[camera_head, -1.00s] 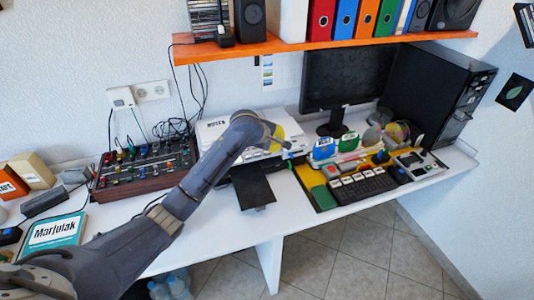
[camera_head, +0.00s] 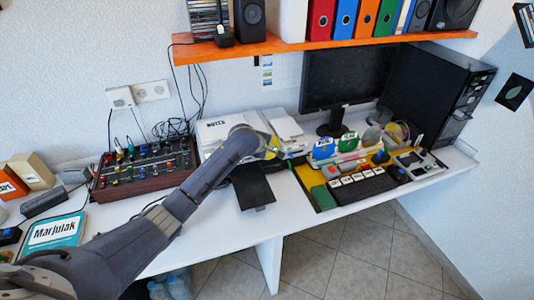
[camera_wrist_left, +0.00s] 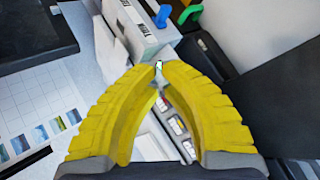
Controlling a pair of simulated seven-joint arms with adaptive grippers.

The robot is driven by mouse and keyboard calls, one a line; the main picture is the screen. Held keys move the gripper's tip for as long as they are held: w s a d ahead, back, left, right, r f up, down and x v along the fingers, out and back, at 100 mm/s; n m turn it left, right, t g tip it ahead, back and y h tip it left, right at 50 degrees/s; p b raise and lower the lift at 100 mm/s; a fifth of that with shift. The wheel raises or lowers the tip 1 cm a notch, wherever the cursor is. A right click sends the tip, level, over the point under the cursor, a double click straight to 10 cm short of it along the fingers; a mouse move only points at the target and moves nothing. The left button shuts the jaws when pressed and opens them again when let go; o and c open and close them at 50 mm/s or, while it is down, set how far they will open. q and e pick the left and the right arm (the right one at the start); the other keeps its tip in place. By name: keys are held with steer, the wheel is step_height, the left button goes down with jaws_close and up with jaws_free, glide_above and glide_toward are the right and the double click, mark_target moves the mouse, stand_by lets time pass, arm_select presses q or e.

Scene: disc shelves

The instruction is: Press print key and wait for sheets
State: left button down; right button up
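A white printer-like machine (camera_head: 212,132) with lettering on top stands at the middle of the desk. A dark tray (camera_head: 253,192) sticks out at its front. My left gripper (camera_head: 289,158) has yellow fingers and hangs at the machine's right front. In the left wrist view its fingertips (camera_wrist_left: 160,68) come together; whether anything small is between them I cannot tell. A row of light-labelled keys (camera_head: 358,179) sits on a dark panel to the right; some keys also show between the fingers (camera_wrist_left: 178,126). Which key is print is unreadable.
A monitor (camera_head: 345,78) and a black computer tower (camera_head: 440,95) stand behind the panel. A mixer with knobs (camera_head: 145,172) and a teal book (camera_head: 55,232) are at the left. An orange shelf (camera_head: 330,42) runs above.

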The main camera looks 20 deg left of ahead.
arm_select(q)
steer(key=shift+w+a+f, duration=0.15)
steer(key=shift+w+f, duration=0.05)
steer(key=shift+f, duration=0.2)
steer(key=shift+w+a+f, duration=0.15)
steer(key=shift+f, duration=0.25)
stand_by(2.6)
steer(key=shift+s+r, duration=0.1)
steer(key=shift+s+d+r, duration=0.25)
steer(key=shift+r, duration=0.35)
